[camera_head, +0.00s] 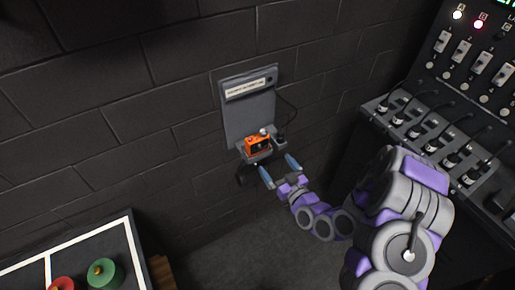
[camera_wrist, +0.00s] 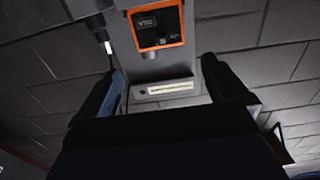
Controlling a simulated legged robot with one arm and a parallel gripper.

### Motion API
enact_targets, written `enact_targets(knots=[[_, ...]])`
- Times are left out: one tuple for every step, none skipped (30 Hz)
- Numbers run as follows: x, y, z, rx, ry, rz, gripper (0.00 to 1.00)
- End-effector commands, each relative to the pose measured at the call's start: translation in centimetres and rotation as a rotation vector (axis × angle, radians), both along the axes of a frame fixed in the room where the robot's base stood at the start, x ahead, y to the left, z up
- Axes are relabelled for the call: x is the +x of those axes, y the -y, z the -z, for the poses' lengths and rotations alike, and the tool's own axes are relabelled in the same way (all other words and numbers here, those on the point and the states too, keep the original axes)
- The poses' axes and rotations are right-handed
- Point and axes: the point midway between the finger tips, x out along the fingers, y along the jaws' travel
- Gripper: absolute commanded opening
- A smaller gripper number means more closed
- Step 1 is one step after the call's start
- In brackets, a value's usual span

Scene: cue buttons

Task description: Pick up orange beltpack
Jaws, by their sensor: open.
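The orange beltpack (camera_head: 258,144) sits on a small shelf at the foot of a grey wall panel (camera_head: 248,108). In the wrist view the beltpack (camera_wrist: 158,27) shows its dark face with an orange rim, at the top centre beyond the fingers. My gripper (camera_head: 279,171) is open and empty, just in front of and below the beltpack, with its two blue fingertips apart. In the wrist view my gripper (camera_wrist: 165,90) has one finger at each side, and the beltpack lies past the gap between them. No contact with the beltpack is visible.
A dark cable (camera_head: 291,112) hangs at the panel's right side. A console (camera_head: 440,115) with several switches and plugs stands at the right. A white-edged board (camera_head: 95,245) with a green knob (camera_head: 104,273) and a red knob (camera_head: 62,284) is at lower left. Dark block wall lies behind.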

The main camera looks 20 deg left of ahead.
Motion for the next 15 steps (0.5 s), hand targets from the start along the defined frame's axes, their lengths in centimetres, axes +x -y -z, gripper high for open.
enact_targets(knots=[[0.3, -0.7, 0.0, -0.001, 0.001, -0.004, 1.0], [0.6, -1.0, 0.0, -0.001, 0.001, -0.002, 1.0], [1.0, -1.4, 0.0, 0.0, 0.001, -0.002, 1.0], [1.3, -1.7, -0.1, 0.001, 0.002, -0.002, 1.0], [1.6, -2.0, -0.1, 0.001, 0.003, -0.002, 1.0], [1.9, -2.4, -0.1, 0.0, 0.004, -0.002, 1.0], [2.1, -2.7, 0.0, -0.001, 0.003, -0.003, 1.0], [2.4, -3.0, 0.0, -0.002, 0.002, -0.003, 1.0], [2.7, -3.4, 0.0, -0.001, 0.002, -0.002, 1.0], [2.9, -3.6, 0.0, -0.001, 0.002, -0.002, 1.0], [3.1, -3.9, 0.0, 0.0, 0.001, -0.002, 1.0], [3.4, -4.2, 0.0, 0.001, 0.001, -0.002, 1.0], [3.6, -4.3, 0.0, 0.001, 0.001, -0.001, 1.0], [3.8, -4.5, 0.0, -0.001, 0.001, -0.001, 1.0], [3.9, -4.7, 0.0, -0.002, 0.001, -0.002, 1.0]])
